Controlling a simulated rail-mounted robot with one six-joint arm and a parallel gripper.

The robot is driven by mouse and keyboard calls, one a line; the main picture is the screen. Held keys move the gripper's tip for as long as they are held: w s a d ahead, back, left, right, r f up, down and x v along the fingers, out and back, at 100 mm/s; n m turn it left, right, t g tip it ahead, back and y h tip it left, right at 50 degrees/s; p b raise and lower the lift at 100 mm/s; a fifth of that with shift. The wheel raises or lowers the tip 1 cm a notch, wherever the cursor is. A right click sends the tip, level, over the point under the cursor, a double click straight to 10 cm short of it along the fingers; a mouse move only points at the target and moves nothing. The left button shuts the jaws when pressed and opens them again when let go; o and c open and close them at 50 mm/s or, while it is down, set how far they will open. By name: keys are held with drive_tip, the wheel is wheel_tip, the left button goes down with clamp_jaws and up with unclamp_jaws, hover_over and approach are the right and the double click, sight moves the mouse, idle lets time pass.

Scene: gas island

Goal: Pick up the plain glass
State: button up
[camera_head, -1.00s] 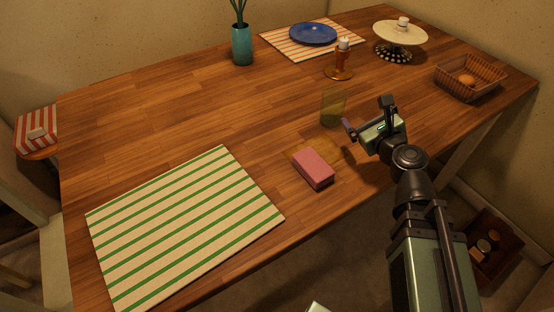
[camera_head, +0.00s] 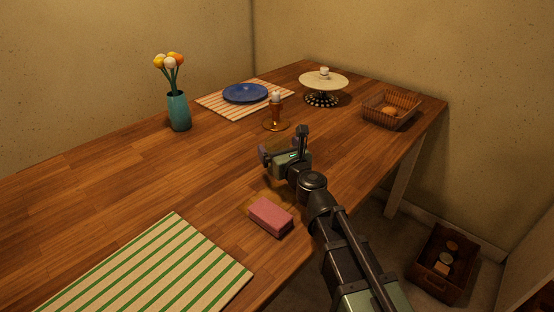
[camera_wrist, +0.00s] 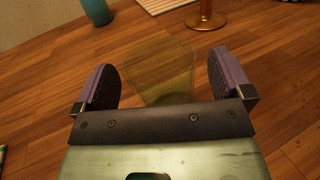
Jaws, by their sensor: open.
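The plain glass (camera_wrist: 158,72) is see-through and yellow-green. In the wrist view it shows between and ahead of my two open fingers, with visible room on both sides and wood seen through it. How deep it sits between the fingers I cannot tell. In the head view my gripper (camera_head: 283,147) hides most or all of the glass. My gripper also shows in the wrist view (camera_wrist: 164,70), open and holding nothing, its purple-grey pads to the left and right of the glass.
A pink sponge (camera_head: 270,217) lies near the front edge, left of my arm. An amber candle holder (camera_head: 276,120) stands beyond my gripper. A teal vase (camera_head: 178,110), a blue plate (camera_head: 245,93), a cake stand (camera_head: 323,84) and a wicker basket (camera_head: 388,112) stand farther back.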

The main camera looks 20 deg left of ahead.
drive_tip(key=shift+x, duration=1.05)
drive_tip(key=shift+s, duration=0.1)
drive_tip(key=shift+c, duration=0.5)
drive_tip(key=shift+d, duration=0.1)
drive_tip(key=c, duration=1)
